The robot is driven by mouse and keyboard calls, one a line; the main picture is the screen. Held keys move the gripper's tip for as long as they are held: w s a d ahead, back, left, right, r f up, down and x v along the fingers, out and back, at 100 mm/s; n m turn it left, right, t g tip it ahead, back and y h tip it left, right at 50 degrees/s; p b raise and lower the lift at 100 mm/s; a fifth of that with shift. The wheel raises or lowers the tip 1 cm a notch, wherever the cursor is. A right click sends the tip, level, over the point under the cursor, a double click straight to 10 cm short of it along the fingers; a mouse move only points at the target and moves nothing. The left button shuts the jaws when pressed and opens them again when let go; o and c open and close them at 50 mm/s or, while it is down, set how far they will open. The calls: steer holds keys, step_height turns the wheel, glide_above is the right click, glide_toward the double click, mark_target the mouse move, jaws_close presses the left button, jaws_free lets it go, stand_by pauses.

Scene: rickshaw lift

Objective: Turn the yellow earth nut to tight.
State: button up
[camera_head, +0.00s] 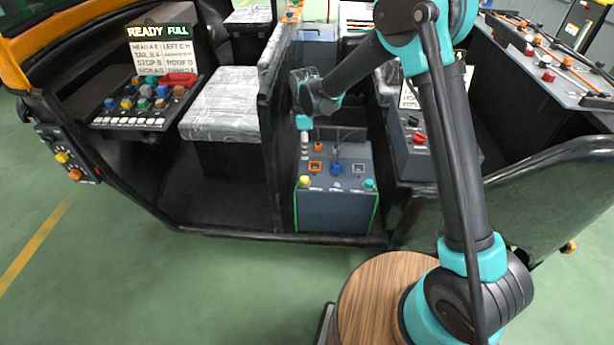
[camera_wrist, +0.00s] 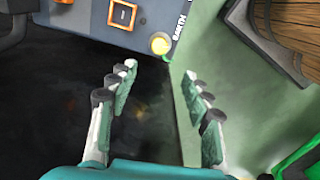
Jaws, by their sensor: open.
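The yellow earth nut (camera_head: 305,180) is a small round knob at the front left corner of the top of a blue-grey box (camera_head: 335,212). In the wrist view the nut (camera_wrist: 160,44) is near the top centre, beside a white label on the box's edge. My gripper (camera_wrist: 160,77) is open and empty, its fingers spread to either side. The nut lies beyond the fingertips, not between them. In the head view my gripper (camera_head: 304,143) hangs above the back left part of the box, apart from the nut.
The box top also holds orange-framed sockets (camera_head: 315,166), a blue knob (camera_head: 337,168) and a green knob (camera_head: 369,184). A black partition (camera_head: 271,150) stands close to the left. A panel with a red knob (camera_head: 419,138) stands to the right. Open green floor (camera_head: 240,285) lies in front.

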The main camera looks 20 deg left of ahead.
mark_target(305, 178)
step_height(305, 178, down, 14)
steer(key=shift+f, duration=0.25)
stand_by(0.3)
jaws_close()
